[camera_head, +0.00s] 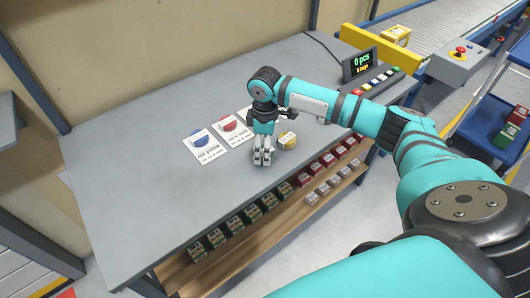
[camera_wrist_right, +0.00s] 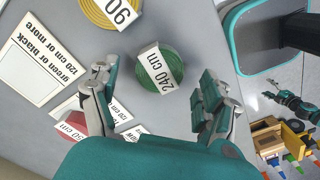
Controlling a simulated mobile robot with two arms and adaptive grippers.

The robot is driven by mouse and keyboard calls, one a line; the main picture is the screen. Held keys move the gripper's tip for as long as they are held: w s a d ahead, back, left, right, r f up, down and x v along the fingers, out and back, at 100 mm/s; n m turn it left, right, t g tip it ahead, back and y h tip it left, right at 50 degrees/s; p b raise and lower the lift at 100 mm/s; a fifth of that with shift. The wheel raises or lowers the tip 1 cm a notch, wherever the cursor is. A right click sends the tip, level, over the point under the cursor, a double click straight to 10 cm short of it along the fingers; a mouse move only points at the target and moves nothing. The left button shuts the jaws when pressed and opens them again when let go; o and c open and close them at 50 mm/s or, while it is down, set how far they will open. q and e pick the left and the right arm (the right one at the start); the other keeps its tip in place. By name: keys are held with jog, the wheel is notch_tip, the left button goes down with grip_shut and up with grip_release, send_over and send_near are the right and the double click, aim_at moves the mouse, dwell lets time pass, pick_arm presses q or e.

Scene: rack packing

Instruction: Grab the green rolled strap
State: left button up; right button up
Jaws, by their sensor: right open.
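The green rolled strap (camera_wrist_right: 174,78) lies on the grey table with a white label reading 240 cm across it. In the right wrist view it sits between and beyond the fingertips of my right gripper (camera_wrist_right: 155,92), with space on both sides. The gripper is open and empty. In the head view my right gripper (camera_head: 263,158) points down over the table near its front edge, and I cannot make out the green strap there. My left gripper is not in view.
A yellow roll (camera_head: 287,141) lies just right of the gripper. A red roll (camera_wrist_right: 72,124) shows at the left in the wrist view. Cards with a blue (camera_head: 199,138) and a red roll lie left. A display (camera_head: 360,63) stands behind. The table's left part is clear.

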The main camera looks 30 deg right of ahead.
notch_tip(320, 180, down, 2)
jog(key=c, duration=1.3)
jog(key=shift+r, duration=0.1)
